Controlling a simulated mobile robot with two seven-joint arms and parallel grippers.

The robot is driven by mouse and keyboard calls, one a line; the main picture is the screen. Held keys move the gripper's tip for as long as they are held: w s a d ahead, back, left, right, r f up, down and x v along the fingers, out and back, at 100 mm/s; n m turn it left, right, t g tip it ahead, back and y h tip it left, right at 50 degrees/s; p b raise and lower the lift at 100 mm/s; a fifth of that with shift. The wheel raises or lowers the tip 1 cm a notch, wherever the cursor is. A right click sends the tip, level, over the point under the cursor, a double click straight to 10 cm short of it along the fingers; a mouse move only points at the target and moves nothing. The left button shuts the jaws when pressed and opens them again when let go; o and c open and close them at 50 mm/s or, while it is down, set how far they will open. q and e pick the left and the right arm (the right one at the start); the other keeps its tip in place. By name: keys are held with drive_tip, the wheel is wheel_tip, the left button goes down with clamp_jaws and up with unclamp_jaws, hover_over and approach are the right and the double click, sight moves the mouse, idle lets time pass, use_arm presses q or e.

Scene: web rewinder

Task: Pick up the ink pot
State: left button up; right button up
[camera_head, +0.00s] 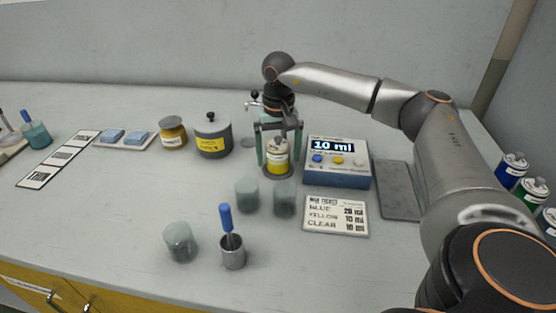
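A small yellow pot with a white label and dark text (278,157) stands upright at the middle of the bench, on a dark round base. It looks like the ink pot, though its label is too small to read. My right gripper (279,150) reaches down over it from above. Its two greenish fingers are apart, one on each side of the pot, with small gaps showing. The pot's top is partly hidden by the gripper. My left gripper is not in view.
A blue-and-white device reading "10 ml" (338,178) stands right of the pot. A grey lidded pot (212,145) and a yellow jar (173,138) stand left. Two translucent cups (247,198) (285,202) stand in front. A recipe card (336,216) lies front right.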

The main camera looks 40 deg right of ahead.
drive_tip(key=c, duration=1.3)
drive_tip(key=shift+c, duration=0.5)
drive_tip(key=shift+r, duration=0.15)
